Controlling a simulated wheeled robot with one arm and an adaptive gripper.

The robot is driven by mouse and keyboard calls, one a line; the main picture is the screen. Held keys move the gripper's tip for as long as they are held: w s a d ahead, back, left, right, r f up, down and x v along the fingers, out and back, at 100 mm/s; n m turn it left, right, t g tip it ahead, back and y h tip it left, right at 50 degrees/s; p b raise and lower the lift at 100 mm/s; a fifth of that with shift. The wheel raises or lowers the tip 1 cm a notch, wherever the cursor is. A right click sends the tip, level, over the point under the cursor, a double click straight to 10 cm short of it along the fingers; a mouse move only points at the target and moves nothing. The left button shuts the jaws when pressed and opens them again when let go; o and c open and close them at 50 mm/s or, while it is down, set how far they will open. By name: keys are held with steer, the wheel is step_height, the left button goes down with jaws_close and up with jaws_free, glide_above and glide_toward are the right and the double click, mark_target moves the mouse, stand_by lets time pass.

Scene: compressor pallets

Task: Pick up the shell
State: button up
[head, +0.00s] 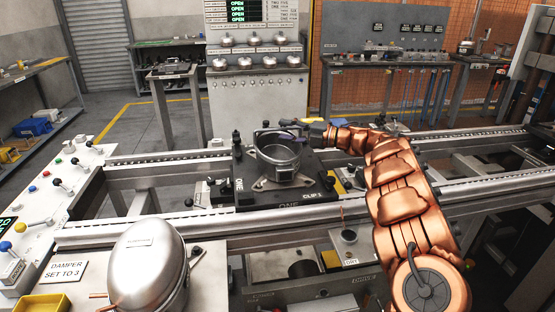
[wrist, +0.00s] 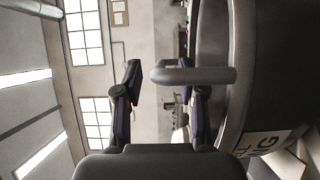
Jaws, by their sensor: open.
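An open, pot-like grey metal shell (head: 278,158) sits upright on a dark pallet (head: 245,190) marked "ONE" and "CLIP 1". My gripper (head: 288,137) is at the shell's upper right rim, coming in from the right. In the wrist view my gripper (wrist: 165,95) has its two dark fingers apart. A grey looped handle (wrist: 195,76) on the shell's curved wall (wrist: 214,50) reaches in between the fingertips. I cannot tell whether a finger touches it. A closed silver dome (head: 145,262), also shell-like, stands at the front left.
Conveyor rails (head: 450,188) run left to right under the pallet. A control panel (head: 50,195) with levers and a "DAMPER SET TO 3" sign (head: 67,271) is at left. A yellow bin (head: 40,304) is at front left. A grey cabinet (head: 258,105) stands behind.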

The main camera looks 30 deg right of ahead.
mark_target(278, 129)
steer(key=shift+x, duration=1.6)
steer(key=shift+s+a, duration=0.1)
jaws_close()
steer(key=shift+r, duration=0.1)
